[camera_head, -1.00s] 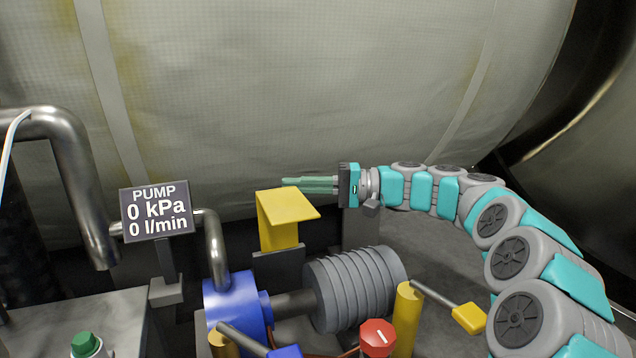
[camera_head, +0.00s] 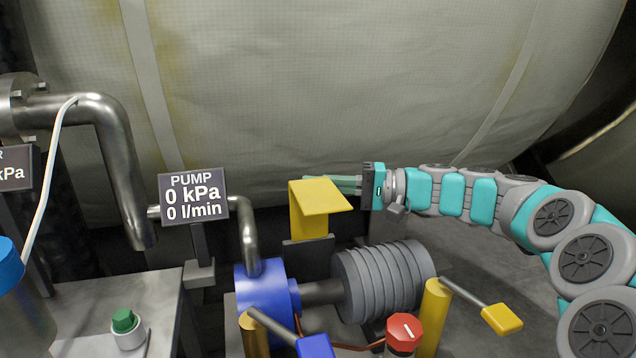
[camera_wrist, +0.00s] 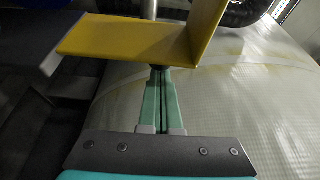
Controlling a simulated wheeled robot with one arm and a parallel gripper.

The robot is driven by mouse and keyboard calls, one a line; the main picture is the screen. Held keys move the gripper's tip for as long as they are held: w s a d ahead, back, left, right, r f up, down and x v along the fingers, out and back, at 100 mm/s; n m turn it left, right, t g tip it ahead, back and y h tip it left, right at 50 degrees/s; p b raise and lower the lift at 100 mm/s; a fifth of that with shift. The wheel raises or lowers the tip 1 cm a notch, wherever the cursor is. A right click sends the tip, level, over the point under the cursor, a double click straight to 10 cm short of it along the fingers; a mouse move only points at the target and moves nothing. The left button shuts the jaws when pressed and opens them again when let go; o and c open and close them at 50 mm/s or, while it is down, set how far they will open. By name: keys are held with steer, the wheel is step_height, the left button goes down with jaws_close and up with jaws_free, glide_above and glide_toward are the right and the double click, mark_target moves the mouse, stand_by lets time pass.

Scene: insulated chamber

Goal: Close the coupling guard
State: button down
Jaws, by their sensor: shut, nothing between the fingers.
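The coupling guard (camera_head: 320,197) is a yellow bent plate, raised and standing open behind the shaft between the blue pump (camera_head: 262,290) and the ribbed grey motor (camera_head: 385,280). The bare coupling shaft (camera_head: 320,292) shows below it. My gripper (camera_head: 335,181) reaches in from the right behind the guard; its green fingers are together and empty, and their tips are partly hidden by the guard. In the wrist view the guard (camera_wrist: 130,40) spans the upper part, and my fingers (camera_wrist: 160,85) point at it, close to its lower edge. I cannot tell whether they touch.
A pump display (camera_head: 194,197) reading zero stands left of the guard. In front are a red knob (camera_head: 404,330), a yellow-handled lever (camera_head: 500,318) and a blue-handled lever (camera_head: 314,346). A green button (camera_head: 124,320) sits on the left bench. A large padded tank wall (camera_head: 330,80) fills the back.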

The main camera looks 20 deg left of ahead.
steer(key=shift+b, duration=0.3)
steer(key=shift+s+d+n+b, duration=0.15)
steer(key=shift+s+n+b, duration=0.15)
steer(key=shift+b, duration=0.25)
steer(key=shift+d+b, duration=0.1)
steer(key=shift+b, duration=0.35)
steer(key=s+n+b, duration=0.1)
steer(key=b, duration=0.1)
steer(key=d+n+y+b, duration=0.1)
steer(key=b, duration=0.2)
steer(key=shift+s+d+f+g, duration=0.15)
steer(key=shift+s+g, duration=0.15)
steer(key=shift+s, duration=0.05)
steer(key=s+d+f+n+g+y+b, duration=0.1)
steer(key=s+d+n+b, duration=0.4)
steer(key=b, duration=0.5)
steer(key=shift+s+f+n+g, duration=0.3)
steer(key=shift+s+f+g, duration=0.2)
